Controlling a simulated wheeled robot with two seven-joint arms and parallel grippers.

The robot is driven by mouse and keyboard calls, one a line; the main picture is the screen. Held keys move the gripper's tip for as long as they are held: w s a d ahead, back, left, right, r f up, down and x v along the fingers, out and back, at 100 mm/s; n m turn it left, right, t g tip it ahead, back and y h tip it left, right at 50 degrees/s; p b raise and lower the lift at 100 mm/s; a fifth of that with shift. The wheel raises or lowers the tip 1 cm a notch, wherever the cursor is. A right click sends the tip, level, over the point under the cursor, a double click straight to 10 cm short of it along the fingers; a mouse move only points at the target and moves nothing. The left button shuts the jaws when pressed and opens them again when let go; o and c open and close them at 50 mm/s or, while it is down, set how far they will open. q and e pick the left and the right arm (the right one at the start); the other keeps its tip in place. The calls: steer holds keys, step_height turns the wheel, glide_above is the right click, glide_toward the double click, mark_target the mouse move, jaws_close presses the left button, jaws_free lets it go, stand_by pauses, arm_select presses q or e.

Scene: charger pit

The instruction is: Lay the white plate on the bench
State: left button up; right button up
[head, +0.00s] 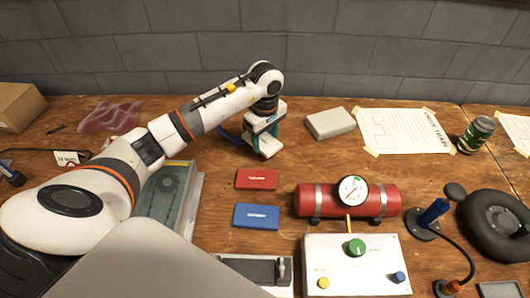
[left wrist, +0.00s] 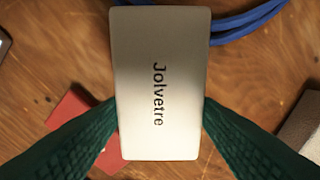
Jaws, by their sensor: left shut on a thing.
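The white plate (left wrist: 158,40) is a flat rectangle with rounded corners and "Jolvetre" printed on its face in the left wrist view. My left gripper (head: 265,130) is shut on it, with a green finger pressed against each long side. In the head view, the plate (head: 269,148) shows below the fingers, over the back middle of the wooden bench (head: 225,165). I cannot tell whether it touches the wood. My right gripper is not in view.
A blue cable (left wrist: 245,22) runs beside the plate. A light grey box (head: 330,122) lies to the right. Red (head: 256,179) and blue (head: 256,216) cards lie in front. A red cylinder with a gauge (head: 380,200) and a control box (head: 325,245) stand front right.

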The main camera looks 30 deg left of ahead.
mark_target(265, 142)
arm_select(q)
steer(key=shift+f, duration=0.55)
step_height(265, 142, down, 3)
steer(key=shift+b, duration=1.15)
steer(key=shift+r, duration=0.15)
steer(key=shift+f, duration=0.2)
steer(key=o, duration=1)
steer(key=shift+o, duration=0.2)
